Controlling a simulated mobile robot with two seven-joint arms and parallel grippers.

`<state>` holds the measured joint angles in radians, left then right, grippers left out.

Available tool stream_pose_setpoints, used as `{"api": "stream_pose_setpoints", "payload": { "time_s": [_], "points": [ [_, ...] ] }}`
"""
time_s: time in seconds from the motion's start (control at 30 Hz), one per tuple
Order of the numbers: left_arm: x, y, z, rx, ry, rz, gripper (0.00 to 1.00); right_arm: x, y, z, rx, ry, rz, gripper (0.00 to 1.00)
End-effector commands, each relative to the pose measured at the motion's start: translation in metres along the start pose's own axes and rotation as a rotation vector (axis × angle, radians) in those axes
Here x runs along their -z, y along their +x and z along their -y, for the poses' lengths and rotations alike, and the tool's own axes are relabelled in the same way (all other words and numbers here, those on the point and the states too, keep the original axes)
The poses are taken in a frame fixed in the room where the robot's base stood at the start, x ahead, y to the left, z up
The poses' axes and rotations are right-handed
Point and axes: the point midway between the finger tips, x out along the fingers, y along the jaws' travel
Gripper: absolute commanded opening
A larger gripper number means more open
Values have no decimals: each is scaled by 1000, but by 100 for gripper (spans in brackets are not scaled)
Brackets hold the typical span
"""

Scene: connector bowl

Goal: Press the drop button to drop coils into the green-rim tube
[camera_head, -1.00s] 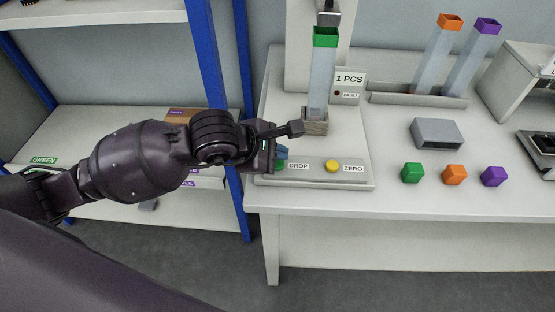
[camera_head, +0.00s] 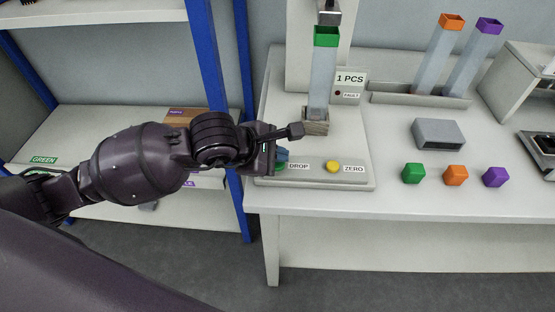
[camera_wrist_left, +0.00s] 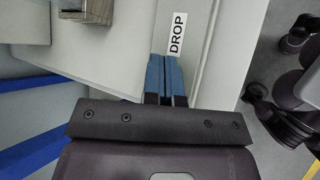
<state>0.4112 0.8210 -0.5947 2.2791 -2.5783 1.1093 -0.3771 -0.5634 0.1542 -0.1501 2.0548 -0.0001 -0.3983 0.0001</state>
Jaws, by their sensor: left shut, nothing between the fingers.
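The green-rim tube (camera_head: 322,75) stands upright in a small holder (camera_head: 316,122) under the dispenser spout (camera_head: 329,14). A counter sign (camera_head: 350,79) beside it reads "1 PCS". The drop button (camera_head: 280,167) is a green sliver next to its DROP label (camera_head: 298,166), mostly hidden by my left gripper. My left gripper (camera_head: 283,155) is shut and empty, its blue fingertips at the button. In the left wrist view the closed fingertips (camera_wrist_left: 166,62) lie beside the DROP label (camera_wrist_left: 177,33) and hide the button; contact cannot be told. My right gripper is not in view.
A yellow ZERO button (camera_head: 332,166) sits right of the drop button. Orange-rim (camera_head: 440,55) and purple-rim (camera_head: 473,58) tubes lean in a rack. Green (camera_head: 413,173), orange (camera_head: 455,175) and purple (camera_head: 494,177) pieces lie at the table's front. A blue-post shelf (camera_head: 207,70) stands left.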

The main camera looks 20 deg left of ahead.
Motion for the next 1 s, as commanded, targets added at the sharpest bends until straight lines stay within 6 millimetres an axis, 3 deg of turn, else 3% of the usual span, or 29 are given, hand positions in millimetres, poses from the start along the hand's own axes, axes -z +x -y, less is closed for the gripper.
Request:
{"api": "stream_pose_setpoints", "payload": {
  "time_s": [0.47, 1.0],
  "points": [
    [3, 4, 3, 2, -1, -1, 0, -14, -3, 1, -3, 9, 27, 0],
    [-1, -2, -2, -2, 1, -1, 0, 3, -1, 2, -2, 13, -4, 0]
  ]
}}
